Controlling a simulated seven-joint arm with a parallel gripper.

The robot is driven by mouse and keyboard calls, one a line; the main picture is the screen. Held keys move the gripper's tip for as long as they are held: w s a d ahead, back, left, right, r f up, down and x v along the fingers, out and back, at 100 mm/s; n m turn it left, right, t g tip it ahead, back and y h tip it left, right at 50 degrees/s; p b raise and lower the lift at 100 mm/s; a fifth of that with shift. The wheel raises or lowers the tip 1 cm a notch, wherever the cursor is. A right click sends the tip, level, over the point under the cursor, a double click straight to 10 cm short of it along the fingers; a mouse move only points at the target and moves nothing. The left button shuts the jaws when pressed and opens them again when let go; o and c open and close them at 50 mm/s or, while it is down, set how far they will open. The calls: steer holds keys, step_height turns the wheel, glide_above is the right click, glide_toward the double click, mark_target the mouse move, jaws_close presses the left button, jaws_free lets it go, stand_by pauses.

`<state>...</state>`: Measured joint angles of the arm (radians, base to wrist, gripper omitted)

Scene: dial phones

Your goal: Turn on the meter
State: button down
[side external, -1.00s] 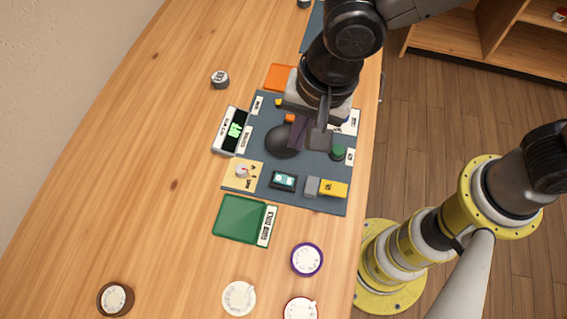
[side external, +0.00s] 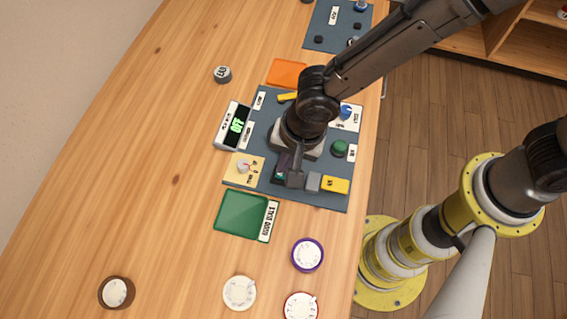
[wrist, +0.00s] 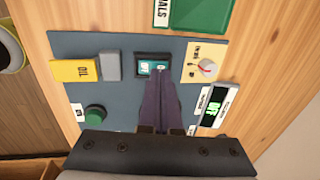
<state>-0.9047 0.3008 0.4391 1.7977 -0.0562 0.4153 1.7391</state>
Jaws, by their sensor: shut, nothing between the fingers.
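A white box with a dark display (side external: 236,126) and green lettering that seems to read OFF stands at the left edge of the grey-blue panel (side external: 330,199). It also shows at the right in the wrist view (wrist: 216,106). A small dark switch with a teal face (wrist: 151,65) lies on the panel. My gripper (wrist: 160,76) is shut and empty, pointing down, with its tips over the lower right part of this switch. Whether the tips touch it I cannot tell. In the side view my gripper (side external: 283,172) largely hides the switch.
A beige plate with a small knob (side external: 243,166) lies left of the switch. A grey block (side external: 313,182) and a yellow block (side external: 335,185) lie right. A green knob (side external: 340,148) is farther back. A green tray (side external: 241,214) and several dials stand in front.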

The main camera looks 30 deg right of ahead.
steer(key=shift+w+a+f, duration=0.15)
steer(key=shift+f, duration=0.6)
steer(key=shift+w+a+f+g+h, duration=0.2)
steer(key=shift+f+g+h, duration=0.3)
steer(key=shift+s+d+f, duration=0.1)
steer(key=shift+s+d, duration=0.75)
step_height(320, 180, up, 15)
steer(key=shift+s, duration=0.15)
